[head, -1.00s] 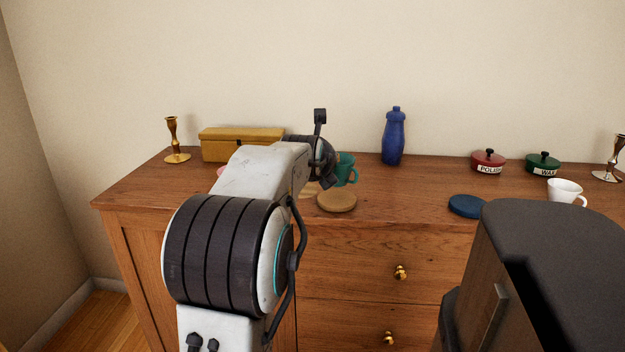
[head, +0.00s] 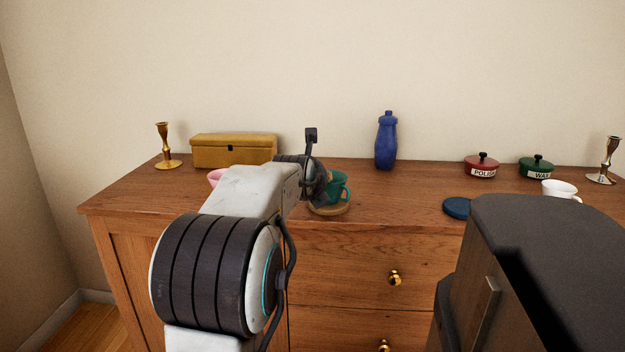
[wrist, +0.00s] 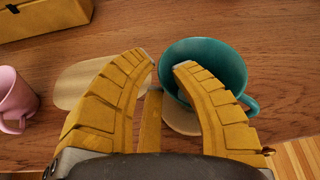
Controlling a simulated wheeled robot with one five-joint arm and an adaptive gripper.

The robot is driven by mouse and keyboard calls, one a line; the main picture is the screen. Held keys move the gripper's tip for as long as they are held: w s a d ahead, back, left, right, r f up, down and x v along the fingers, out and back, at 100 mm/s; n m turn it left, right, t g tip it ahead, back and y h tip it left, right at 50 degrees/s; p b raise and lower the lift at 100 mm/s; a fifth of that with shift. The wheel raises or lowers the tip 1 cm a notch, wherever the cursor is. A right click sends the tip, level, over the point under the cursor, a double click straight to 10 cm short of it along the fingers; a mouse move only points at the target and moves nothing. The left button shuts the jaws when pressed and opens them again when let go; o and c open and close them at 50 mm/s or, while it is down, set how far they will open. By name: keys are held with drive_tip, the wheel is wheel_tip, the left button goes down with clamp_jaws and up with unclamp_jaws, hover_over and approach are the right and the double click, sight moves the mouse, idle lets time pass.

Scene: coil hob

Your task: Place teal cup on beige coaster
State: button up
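The teal cup (head: 338,187) is over the beige round coaster (head: 330,210) near the front of the dresser top. It looks upright and seated on it, though a small gap underneath cannot be ruled out. In the wrist view the cup (wrist: 222,62) is at upper right, handle to the right, with part of the coaster (wrist: 180,120) showing below it. My gripper (wrist: 165,62) has its yellow fingers apart, one over the cup's opening and one outside its left side. They do not look closed on the wall. My arm hides part of the cup in the head view.
A pale tan flat piece (wrist: 80,84) lies left of the coaster, with a pink cup (wrist: 14,100) farther left. A yellow box (head: 234,150) and blue bottle (head: 386,142) stand behind. A blue coaster (head: 457,207) and white cup (head: 558,188) are to the right.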

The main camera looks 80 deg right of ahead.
drive_tip(key=shift+o, duration=0.7)
drive_tip(key=shift+r, duration=0.15)
drive_tip(key=shift+a+r, duration=0.15)
drive_tip(key=shift+a, duration=0.05)
drive_tip(key=p+v, duration=0.5)
drive_tip(key=v, duration=0.6)
drive_tip(key=shift+a+p, duration=0.3)
